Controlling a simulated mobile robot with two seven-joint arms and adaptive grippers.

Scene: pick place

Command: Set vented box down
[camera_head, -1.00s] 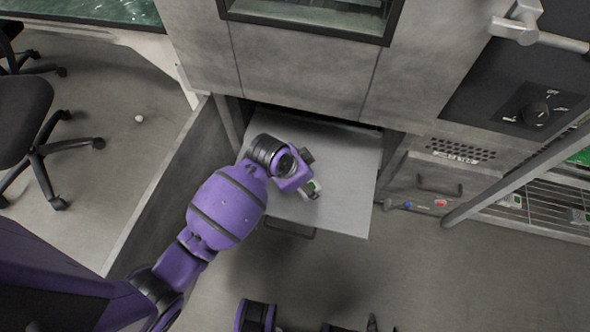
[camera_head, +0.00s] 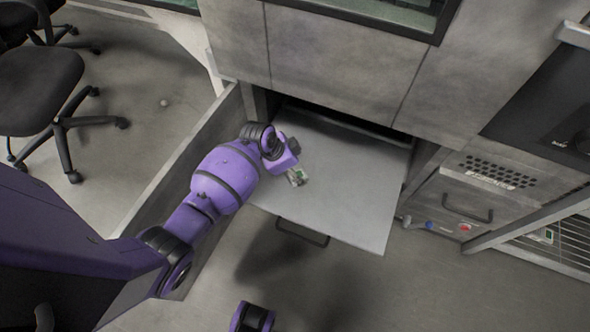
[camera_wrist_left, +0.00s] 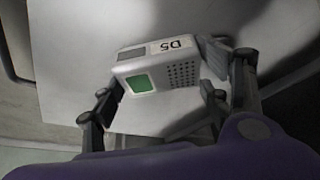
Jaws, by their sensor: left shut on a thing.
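The vented box (camera_head: 297,177) is a small pale grey box. In the left wrist view the box (camera_wrist_left: 158,68) shows a green screen, a grille of small holes and a "D5" label. My left gripper (camera_head: 291,166) is shut on it, with a finger on either side in the left wrist view (camera_wrist_left: 160,98). The box is over the left part of a flat pale pulled-out shelf (camera_head: 345,205). I cannot tell whether its underside touches the shelf. The gripper partly hides the box in the head view. My right gripper is not in view.
The shelf comes out of a grey cabinet (camera_head: 335,65) and has a dark handle (camera_head: 302,233) at its front. A grey side panel (camera_head: 185,165) stands to the left. A vented unit (camera_head: 480,190) is at the right. Most of the shelf's surface is bare.

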